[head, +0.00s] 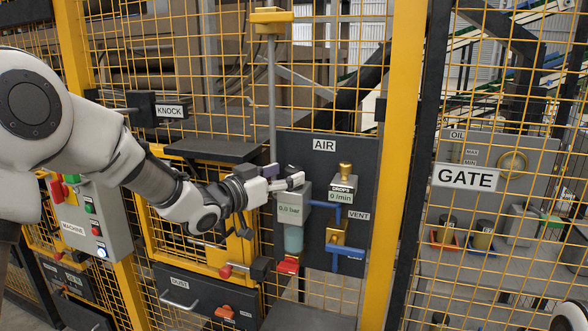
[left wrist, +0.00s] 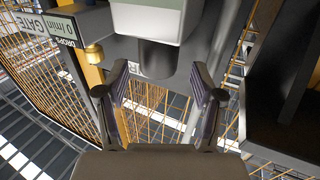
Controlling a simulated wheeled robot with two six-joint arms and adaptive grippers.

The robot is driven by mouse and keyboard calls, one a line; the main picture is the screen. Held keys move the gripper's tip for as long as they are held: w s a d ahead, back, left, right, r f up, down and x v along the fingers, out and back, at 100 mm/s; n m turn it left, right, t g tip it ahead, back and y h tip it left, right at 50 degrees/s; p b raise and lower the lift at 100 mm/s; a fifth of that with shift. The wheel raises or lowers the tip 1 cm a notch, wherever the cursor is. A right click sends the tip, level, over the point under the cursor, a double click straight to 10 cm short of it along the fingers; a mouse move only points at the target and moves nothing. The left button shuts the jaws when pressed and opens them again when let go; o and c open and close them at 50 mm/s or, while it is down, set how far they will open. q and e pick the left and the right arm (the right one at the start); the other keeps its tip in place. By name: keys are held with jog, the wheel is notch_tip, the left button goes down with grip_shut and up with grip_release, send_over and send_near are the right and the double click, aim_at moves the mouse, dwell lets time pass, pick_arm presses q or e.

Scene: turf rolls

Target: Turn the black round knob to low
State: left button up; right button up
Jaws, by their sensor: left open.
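The black round knob (left wrist: 158,57) is a short dark cylinder on the grey regulator unit (left wrist: 150,18) in the left wrist view. In the head view this unit (head: 291,213) reads 0.0 bar and hangs on the dark AIR panel (head: 325,163); the knob at its top is largely hidden by my fingers. My left gripper (head: 284,178) is at the top of the unit. In the left wrist view its open fingers (left wrist: 160,76) stand either side of the knob's end, with gaps between; nothing is held. No "low" mark is readable.
Right of the unit are a flow box marked DROPS (head: 343,190) with a brass knob (head: 345,170), blue pipes and a brass VENT valve (head: 337,235). A red piece (head: 288,265) sits below. Yellow mesh fencing surrounds the panel; a yellow post (head: 398,150) stands to its right.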

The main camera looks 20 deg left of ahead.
aim_at(287, 174)
pick_arm(q)
jog(key=x, duration=0.3)
jog(key=shift+d+p, duration=0.15)
jog(key=shift+p, duration=0.15)
jog(key=shift+w, duration=0.1)
jog(key=c, duration=1.2)
jog(key=shift+o, duration=0.2)
